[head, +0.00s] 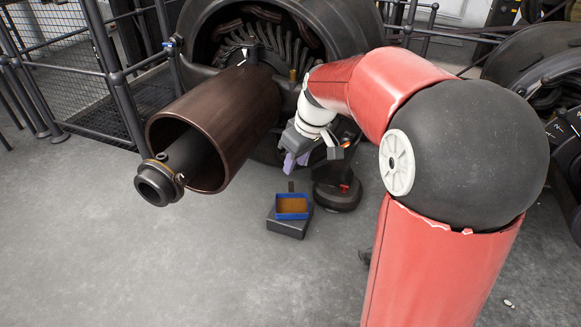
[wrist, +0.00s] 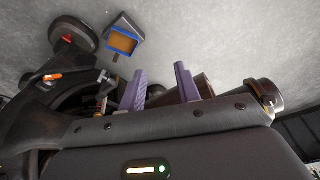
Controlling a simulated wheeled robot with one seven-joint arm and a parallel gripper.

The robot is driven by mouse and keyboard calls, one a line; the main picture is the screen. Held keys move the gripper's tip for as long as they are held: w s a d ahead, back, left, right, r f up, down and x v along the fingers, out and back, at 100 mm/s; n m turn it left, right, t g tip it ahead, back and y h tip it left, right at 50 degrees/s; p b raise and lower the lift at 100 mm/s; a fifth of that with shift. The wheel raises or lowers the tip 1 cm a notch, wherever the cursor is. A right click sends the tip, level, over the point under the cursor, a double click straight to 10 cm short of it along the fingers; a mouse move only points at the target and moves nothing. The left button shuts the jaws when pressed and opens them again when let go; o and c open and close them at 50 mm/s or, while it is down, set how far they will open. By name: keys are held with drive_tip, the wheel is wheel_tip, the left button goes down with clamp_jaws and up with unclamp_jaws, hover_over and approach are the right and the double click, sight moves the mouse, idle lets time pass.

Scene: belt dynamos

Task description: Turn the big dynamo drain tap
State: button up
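The big dynamo (head: 345,22) stands at the back, with a brown drum (head: 215,120) on its shaft pointing towards me. My gripper (head: 290,160) is in front of its lower part, right of the drum. In the wrist view my gripper (wrist: 160,69) has its two purple fingers apart with nothing between them. A small brassy fitting (wrist: 103,96) shows left of the fingers in the wrist view. It may be the drain tap, but it is partly hidden and I cannot tell how its handle stands. In the head view my arm and gripper hide that area.
A blue-rimmed tray (head: 291,216) with brown contents sits on a grey block on the floor, also in the wrist view (wrist: 122,42). A round dark base (head: 337,197) stands right of it. Railings (head: 100,50) are at left. The front floor is clear.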

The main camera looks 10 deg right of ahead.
drive_tip(key=shift+s+a+r, duration=0.1)
drive_tip(key=shift+s+a, duration=0.1)
drive_tip(key=shift+s, duration=0.25)
drive_tip(key=shift+c, duration=1)
drive_tip(key=shift+w+d+n, duration=0.1)
drive_tip(key=shift+w+n, duration=0.2)
drive_tip(key=shift+c, duration=1.2)
drive_tip(key=w+d+n+h, duration=0.1)
drive_tip(key=w+n, duration=0.2)
drive_tip(key=n, duration=0.1)
drive_tip(key=w+d+f+n+h+p, duration=0.1)
drive_tip(key=w+n, duration=0.2)
drive_tip(key=n, duration=0.1)
drive_tip(key=w+d+f+n+p, duration=0.1)
drive_tip(key=w+n, duration=0.1)
drive_tip(key=n, duration=0.1)
drive_tip(key=shift+w+f+n+h, duration=0.25)
drive_tip(key=shift+w+n+h, duration=0.15)
clamp_jaws()
drive_tip(key=w+d+f+n, duration=0.3)
drive_tip(key=w+f+n, duration=0.2)
drive_tip(key=w+f, duration=0.1)
drive_tip(key=w+d+f+n+h+b, duration=0.1)
drive_tip(key=w+d+f+n, duration=0.2)
drive_tip(key=w+f+n, duration=0.2)
drive_tip(key=shift+w+f+t+h, duration=0.3)
drive_tip(key=shift+w+f, duration=0.8)
drive_tip(key=shift+f, duration=0.25)
